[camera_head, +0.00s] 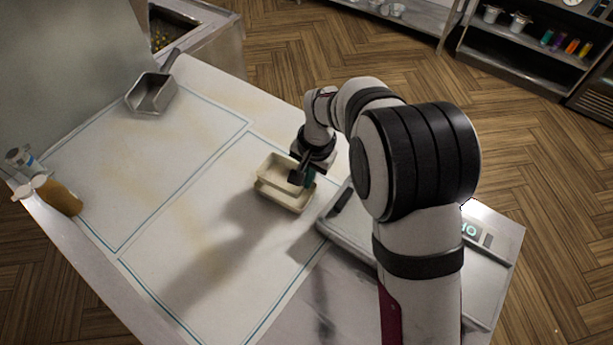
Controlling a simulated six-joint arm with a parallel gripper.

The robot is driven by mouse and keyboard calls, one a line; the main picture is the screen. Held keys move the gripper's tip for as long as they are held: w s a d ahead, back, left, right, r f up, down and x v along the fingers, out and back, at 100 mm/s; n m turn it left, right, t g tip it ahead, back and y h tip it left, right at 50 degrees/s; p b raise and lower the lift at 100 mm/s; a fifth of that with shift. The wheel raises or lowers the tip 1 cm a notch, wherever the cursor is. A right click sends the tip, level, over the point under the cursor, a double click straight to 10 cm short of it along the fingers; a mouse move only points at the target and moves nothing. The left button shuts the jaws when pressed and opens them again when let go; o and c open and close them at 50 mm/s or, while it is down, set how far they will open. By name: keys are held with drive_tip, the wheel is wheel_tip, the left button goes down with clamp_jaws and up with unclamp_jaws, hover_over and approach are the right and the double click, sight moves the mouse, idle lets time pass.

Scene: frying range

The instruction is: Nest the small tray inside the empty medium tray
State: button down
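A small cream tray (280,166) and a slightly larger cream tray (283,200) show together as one stack in the middle of the worktop. The smaller one appears to lie over or in the larger one. Whether it sits fully down or is held a little above, I cannot tell. My gripper (301,180) points down at the right side of the upper tray, with its dark fingers at the rim. The fingers are small and dark here, so their grip on the rim cannot be made out.
A metal scoop (152,93) lies at the back left of the worktop (190,240). Bottles (60,198) lie at the left edge. A metal tray (350,238) and a lit display (469,230) are at the right, partly behind my arm.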

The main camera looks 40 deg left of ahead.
drive_tip(key=shift+f, duration=0.15)
drive_tip(key=shift+f, duration=1.45)
drive_tip(key=c, duration=1)
unclamp_jaws()
wheel_tip(320, 180, up, 6)
